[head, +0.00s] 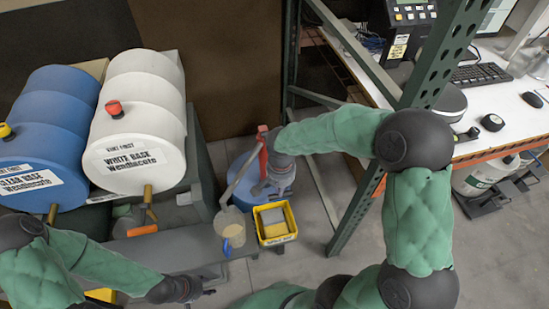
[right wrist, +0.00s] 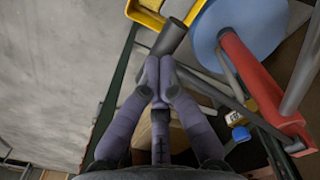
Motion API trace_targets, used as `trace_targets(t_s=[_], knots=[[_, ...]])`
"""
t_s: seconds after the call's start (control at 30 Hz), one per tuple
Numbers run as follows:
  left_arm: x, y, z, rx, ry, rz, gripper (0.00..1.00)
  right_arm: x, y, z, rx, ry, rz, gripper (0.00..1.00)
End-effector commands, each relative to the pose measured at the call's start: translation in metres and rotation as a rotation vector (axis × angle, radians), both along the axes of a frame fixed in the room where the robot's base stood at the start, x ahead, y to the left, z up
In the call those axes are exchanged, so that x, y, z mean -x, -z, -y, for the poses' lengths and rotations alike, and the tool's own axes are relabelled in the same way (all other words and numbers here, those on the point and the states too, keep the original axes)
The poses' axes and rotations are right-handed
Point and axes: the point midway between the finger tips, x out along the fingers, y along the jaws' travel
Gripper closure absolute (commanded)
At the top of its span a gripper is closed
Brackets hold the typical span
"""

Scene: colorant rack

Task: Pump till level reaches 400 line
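A hand pump with a red body (head: 263,142) and grey spout pipe (head: 240,180) stands on a blue drum (head: 238,170). The red body also shows in the right wrist view (right wrist: 262,85). A clear measuring jug (head: 230,222) with a blue handle sits under the spout end. Its contents look pale; I cannot read its lines or level. My right gripper (head: 265,188) is at the pump. In the right wrist view its fingers (right wrist: 160,70) close around the grey pump handle (right wrist: 170,36). My left gripper (head: 208,292) is low, left of the jug and apart from it; its opening is unclear.
A yellow bin (head: 277,237) stands right beside the jug. A white barrel (head: 138,100) and a blue barrel (head: 55,115) lie on a rack at left. A green metal upright (head: 385,150) and a desk (head: 510,120) are at right.

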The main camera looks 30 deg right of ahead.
Motion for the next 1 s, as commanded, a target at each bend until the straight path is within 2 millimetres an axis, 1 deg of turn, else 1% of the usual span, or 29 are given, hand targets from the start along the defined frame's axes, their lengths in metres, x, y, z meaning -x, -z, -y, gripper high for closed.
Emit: trace_targets(t_s=[0.03,0.1,1.0], knots=[[0.000,-0.007,0.000,0.000,0.000,0.001,0.60,0.001,-0.008,0.000,0.000,-0.001,-0.001,1.00],[0.000,-0.013,0.000,0.000,0.000,0.001,0.60,0.000,-0.016,0.000,0.001,-0.001,-0.001,1.00],[0.000,-0.078,0.000,0.000,0.000,0.000,0.60,0.000,-0.109,0.000,0.001,0.000,0.001,1.00]])
